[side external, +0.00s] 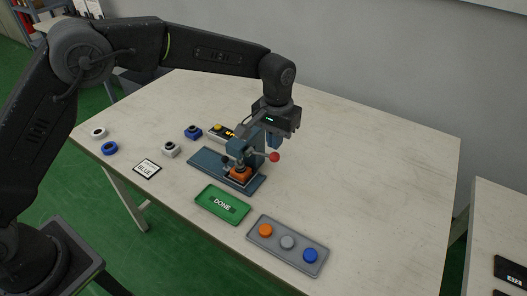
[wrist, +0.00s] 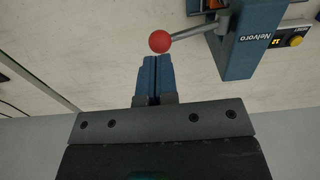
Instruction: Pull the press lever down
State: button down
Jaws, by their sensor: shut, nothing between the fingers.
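The blue-grey press (side external: 238,146) stands on its base plate (side external: 206,164) in the middle of the table. Its lever ends in a red ball (side external: 274,157) on the right side. An orange piece (side external: 240,173) sits under the press head. My gripper (side external: 273,143) points down beside the press, just above the ball. In the wrist view my blue fingers (wrist: 154,60) are shut together and empty. There the red ball (wrist: 160,41) lies just beyond the fingertips, on the metal lever rod (wrist: 194,32) from the press body (wrist: 245,50). I cannot tell whether they touch.
A green DONE tray (side external: 222,205) and a grey panel with orange, grey and blue buttons (side external: 288,245) lie in front. A BLUE card (side external: 147,169), several blue and white pieces, and a display box (side external: 222,132) are to the left and behind. The table's right side is clear.

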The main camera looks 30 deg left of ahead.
jog(key=shift+f, duration=0.15)
jog(key=shift+f, duration=0.9)
